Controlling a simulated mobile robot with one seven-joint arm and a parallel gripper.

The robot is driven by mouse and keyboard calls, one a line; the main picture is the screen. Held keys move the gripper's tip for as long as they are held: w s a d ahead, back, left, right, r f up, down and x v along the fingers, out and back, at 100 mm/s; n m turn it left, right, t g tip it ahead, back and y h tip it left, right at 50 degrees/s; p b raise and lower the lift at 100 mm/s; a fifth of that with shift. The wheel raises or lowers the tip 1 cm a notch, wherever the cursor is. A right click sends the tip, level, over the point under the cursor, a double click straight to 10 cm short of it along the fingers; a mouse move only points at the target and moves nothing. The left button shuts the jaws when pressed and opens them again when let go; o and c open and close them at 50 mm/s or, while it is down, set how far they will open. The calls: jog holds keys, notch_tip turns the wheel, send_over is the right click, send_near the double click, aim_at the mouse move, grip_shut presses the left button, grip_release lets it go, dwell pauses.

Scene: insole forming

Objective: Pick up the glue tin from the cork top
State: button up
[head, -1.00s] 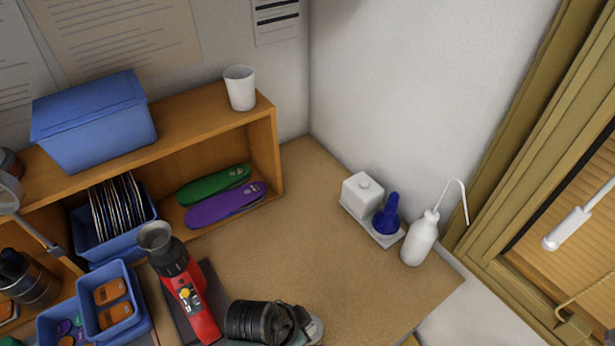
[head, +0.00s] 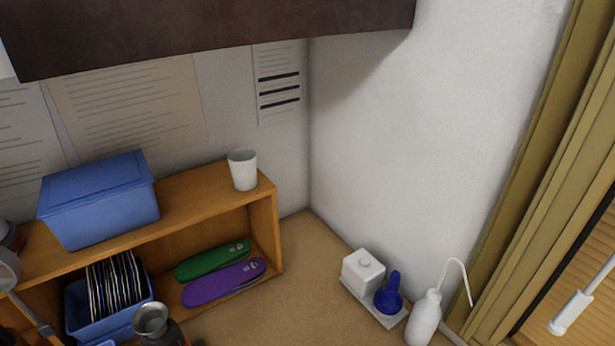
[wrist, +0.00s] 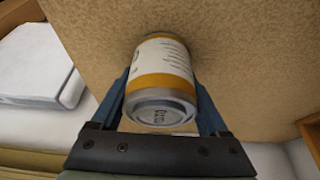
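The glue tin (wrist: 160,84) shows in the wrist view, silver at its end with a white label between yellow-orange bands. Its round metal end faces the camera. The fingers of my gripper (wrist: 162,88) lie along its left and right sides with no gap that I can see, so the gripper looks shut on it. The cork top (wrist: 255,50) is behind the tin. I cannot tell whether the tin touches it. In the head view the cork top (head: 295,300) shows in part, and neither the tin nor my gripper is in view.
A wooden shelf (head: 262,215) holds a blue lidded box (head: 100,200), a white cup (head: 242,170), and green and purple insoles (head: 222,282). A white block (head: 362,272), a blue bulb (head: 389,295) and a white squeeze bottle (head: 425,318) stand by the right wall.

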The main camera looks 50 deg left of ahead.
jog(key=c, duration=0.9)
jog(key=shift+r, duration=0.15)
